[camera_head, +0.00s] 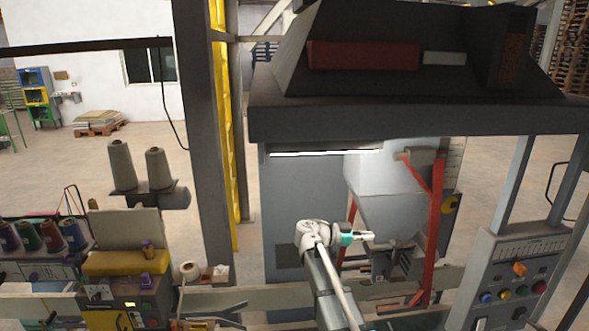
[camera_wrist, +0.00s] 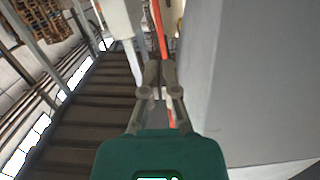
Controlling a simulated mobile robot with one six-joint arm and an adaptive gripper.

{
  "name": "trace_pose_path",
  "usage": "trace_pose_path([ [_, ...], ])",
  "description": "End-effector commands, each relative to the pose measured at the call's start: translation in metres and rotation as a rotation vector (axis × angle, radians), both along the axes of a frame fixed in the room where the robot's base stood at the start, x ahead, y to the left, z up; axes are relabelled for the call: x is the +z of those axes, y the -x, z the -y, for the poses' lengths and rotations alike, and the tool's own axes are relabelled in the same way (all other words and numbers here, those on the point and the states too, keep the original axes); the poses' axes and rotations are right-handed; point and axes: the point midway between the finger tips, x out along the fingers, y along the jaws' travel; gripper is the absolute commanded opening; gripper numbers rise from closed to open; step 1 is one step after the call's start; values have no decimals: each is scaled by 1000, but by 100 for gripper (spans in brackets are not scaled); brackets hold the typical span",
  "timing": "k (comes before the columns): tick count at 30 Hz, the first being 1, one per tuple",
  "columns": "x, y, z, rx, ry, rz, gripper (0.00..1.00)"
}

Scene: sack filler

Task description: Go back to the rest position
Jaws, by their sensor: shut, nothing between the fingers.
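My gripper (camera_head: 369,236) is at the middle of the head view, in front of the sack filler's hopper (camera_head: 390,190). Its fingers point to the right there and hold nothing. In the wrist view my gripper (camera_wrist: 160,70) has its two fingers close together with nothing between them. Past the fingertips are a red post (camera_wrist: 160,30) and a pale machine part. My arm comes up from the bottom of the head view, and its lower part is out of view.
A control panel (camera_head: 513,275) with coloured buttons stands at the right. A red frame (camera_head: 436,225) is right of my gripper. A dark column (camera_head: 197,130) and a bench with thread spools (camera_head: 120,165) are at the left. A grey wall (camera_wrist: 255,80) is close in the wrist view.

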Motion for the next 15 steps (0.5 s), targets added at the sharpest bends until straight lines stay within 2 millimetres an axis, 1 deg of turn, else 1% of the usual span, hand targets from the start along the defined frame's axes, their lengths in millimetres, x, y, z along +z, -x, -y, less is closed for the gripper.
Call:
trace_pose_path([
  [5, -39, 19, 5, 17, -102, -134, 0],
  [8, -70, 35, 6, 45, -196, -254, 0],
  [10, -94, 47, 6, 76, -272, -348, 0],
  [15, -153, 78, -1, 192, -464, -582, 0],
])
